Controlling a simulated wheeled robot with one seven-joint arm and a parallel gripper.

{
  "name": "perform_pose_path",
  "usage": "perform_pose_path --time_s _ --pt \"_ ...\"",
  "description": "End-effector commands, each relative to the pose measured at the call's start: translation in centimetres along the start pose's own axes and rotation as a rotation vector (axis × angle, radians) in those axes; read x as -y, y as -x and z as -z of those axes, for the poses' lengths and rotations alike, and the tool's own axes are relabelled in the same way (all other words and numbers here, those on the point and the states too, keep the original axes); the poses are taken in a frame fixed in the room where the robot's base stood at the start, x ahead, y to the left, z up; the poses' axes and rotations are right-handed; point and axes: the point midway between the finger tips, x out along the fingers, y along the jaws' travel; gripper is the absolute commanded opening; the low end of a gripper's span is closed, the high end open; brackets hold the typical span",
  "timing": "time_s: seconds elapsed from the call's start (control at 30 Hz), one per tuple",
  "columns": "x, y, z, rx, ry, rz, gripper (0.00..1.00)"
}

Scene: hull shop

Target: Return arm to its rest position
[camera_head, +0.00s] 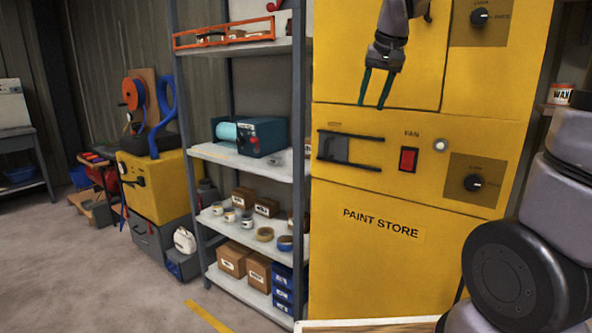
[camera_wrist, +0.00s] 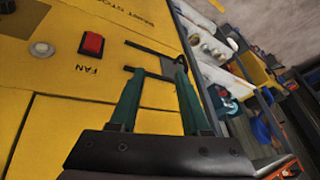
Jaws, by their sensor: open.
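My gripper (camera_head: 375,88) is in front of the upper part of the yellow paint store cabinet (camera_head: 360,270). Its two green fingers point down and are apart, with nothing between them. In the wrist view my gripper (camera_wrist: 158,85) also shows open and empty, with the cabinet face (camera_wrist: 60,110) beyond it. Below the gripper, the cabinet front has a dark latch with rails (camera_head: 335,148), a red fan switch (camera_head: 408,159) and a black knob (camera_head: 473,183). The red switch also shows in the wrist view (camera_wrist: 92,44). I cannot tell the exact gap between fingers and cabinet.
A grey shelf unit (camera_head: 240,158) with boxes, tape rolls and a teal machine (camera_head: 250,135) stands left of the cabinet. A yellow compressor-like unit (camera_head: 160,185) stands further left. A wax tin (camera_head: 561,93) sits on a shelf at right. The floor at left (camera_head: 80,270) is clear.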

Motion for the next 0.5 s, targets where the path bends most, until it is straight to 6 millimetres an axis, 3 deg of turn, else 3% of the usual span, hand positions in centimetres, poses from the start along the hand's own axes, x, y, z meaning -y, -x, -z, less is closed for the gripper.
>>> perform_pose_path --time_s 0.03,0.2,0.4,0.5 --pt "-1.5 1.8 -1.6 -0.017 -0.026 0.015 0.47" --pt "-5.0 5.6 -7.5 -0.058 -0.098 0.062 0.47" --pt "-7.4 7.5 -13.6 -0.105 -0.160 0.104 0.47" --pt "-8.0 7.8 -15.4 -0.121 -0.177 0.117 0.47"
